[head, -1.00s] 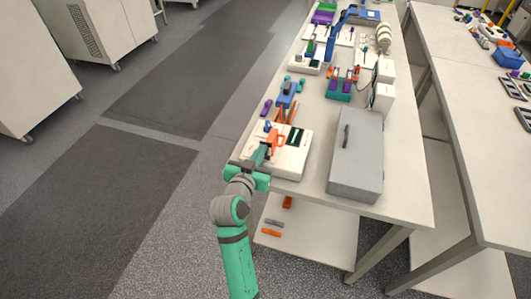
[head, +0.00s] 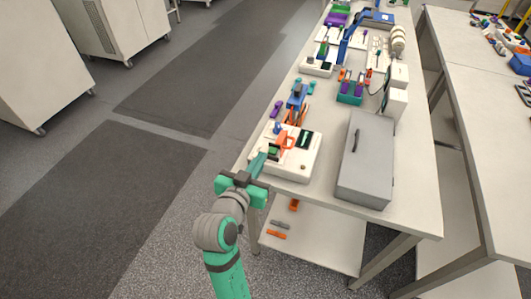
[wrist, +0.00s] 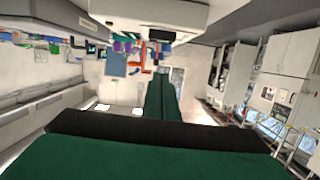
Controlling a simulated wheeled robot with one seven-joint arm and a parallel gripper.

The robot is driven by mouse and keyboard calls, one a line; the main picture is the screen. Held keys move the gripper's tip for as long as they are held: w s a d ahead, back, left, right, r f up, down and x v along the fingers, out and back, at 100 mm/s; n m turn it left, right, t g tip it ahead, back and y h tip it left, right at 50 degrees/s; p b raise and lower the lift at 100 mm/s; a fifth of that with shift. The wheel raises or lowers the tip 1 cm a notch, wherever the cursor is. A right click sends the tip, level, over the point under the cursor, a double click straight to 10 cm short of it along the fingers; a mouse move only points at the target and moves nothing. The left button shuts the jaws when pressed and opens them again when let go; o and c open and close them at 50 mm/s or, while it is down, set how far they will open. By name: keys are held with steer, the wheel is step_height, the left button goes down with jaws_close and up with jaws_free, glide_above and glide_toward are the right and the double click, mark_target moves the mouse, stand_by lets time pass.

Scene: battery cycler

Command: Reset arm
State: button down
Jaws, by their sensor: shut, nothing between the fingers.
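My gripper (head: 258,164) is at the near left corner of the long table (head: 330,178), in front of a white device (head: 302,166) with an orange clamp-like part (head: 286,141) and a dark screen on it. The gripper's green fingers are together and hold nothing. In the wrist view the closed fingers (wrist: 161,97) point ahead, with the wide dark green gripper body below them. In the head view the fingertips appear close to the device's near left edge; I cannot tell whether they touch it.
A grey box (head: 364,165) with a handle stands right of the device. A lower shelf (head: 315,240) holds small orange and grey pieces.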

steer(key=shift+s+a+r, duration=0.2)
steer(key=shift+s, duration=0.45)
steer(key=s+d+f+n+y, duration=0.1)
steer(key=s+f+n+y, duration=0.4)
steer(key=s+f, duration=1.15)
steer(key=s+d+m, duration=0.1)
steer(key=s+d, duration=0.2)
steer(key=s, duration=1.7)
steer(key=shift+d+r+t, duration=0.15)
steer(key=shift+r+t, duration=0.05)
steer(key=shift+t, duration=0.2)
steer(key=c, duration=2.4)
jaws_free()
steer(key=shift+c, duration=0.2)
